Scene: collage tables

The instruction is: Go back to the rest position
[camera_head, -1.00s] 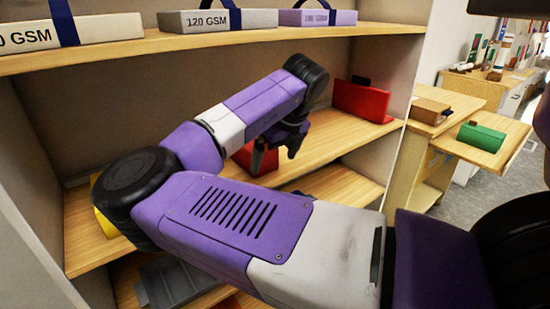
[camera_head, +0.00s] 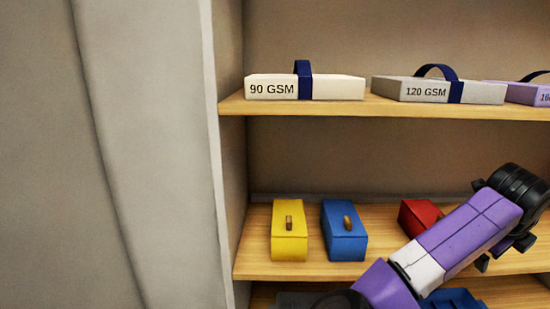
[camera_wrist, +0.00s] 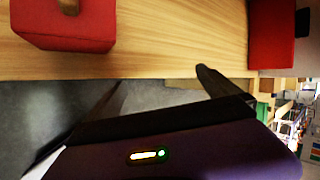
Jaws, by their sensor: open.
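My gripper (camera_head: 503,254) is at the right of the head view, in front of the middle shelf and partly hidden by my purple arm. In the wrist view my gripper (camera_wrist: 160,82) shows two dark fingers spread apart with nothing between them. A red box (camera_head: 420,215) stands on the shelf just left of my wrist, partly covered by my arm. In the wrist view one red box (camera_wrist: 64,22) is at the upper left and another red block (camera_wrist: 272,38) at the upper right, both clear of the fingers.
A yellow box (camera_head: 289,235) and a blue box (camera_head: 344,235) with knobs stand on the middle shelf (camera_head: 255,262). Paper packs labelled 90 GSM (camera_head: 335,88) and 120 GSM (camera_head: 405,90) lie on the upper shelf (camera_head: 300,107). The cabinet's side panel (camera_head: 212,180) stands at left.

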